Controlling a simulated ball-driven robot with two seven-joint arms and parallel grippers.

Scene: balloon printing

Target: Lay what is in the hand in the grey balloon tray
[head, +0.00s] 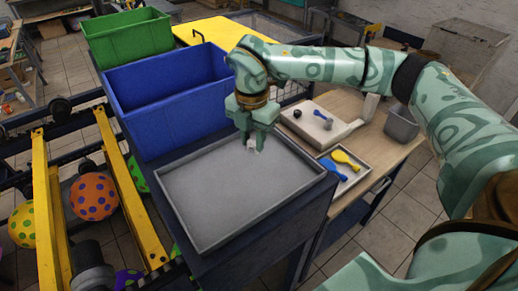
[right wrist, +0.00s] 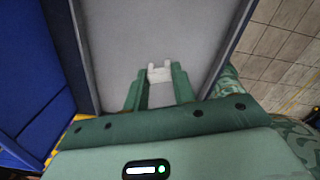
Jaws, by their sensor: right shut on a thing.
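My right gripper (head: 254,143) is shut on a small white thing, held over the back right part of a wide, shallow grey tray (head: 190,226). In the right wrist view the white thing (right wrist: 159,74) shows between the two green fingertips, with two short prongs at its far end; what it is exactly I cannot tell. The tray (right wrist: 120,30) fills the background there, and its bare floor looks empty. The gap between the white thing and the tray floor is hard to judge. My left gripper is not in view.
A blue bin (head: 165,107) and a green bin (head: 128,38) stand behind the tray. To the right, a wooden table (head: 385,150) bears a small tray with a yellow balloon (head: 345,158) and a blue balloon (head: 333,170). Yellow rails (head: 130,190) and spotted balls (head: 93,195) are at left.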

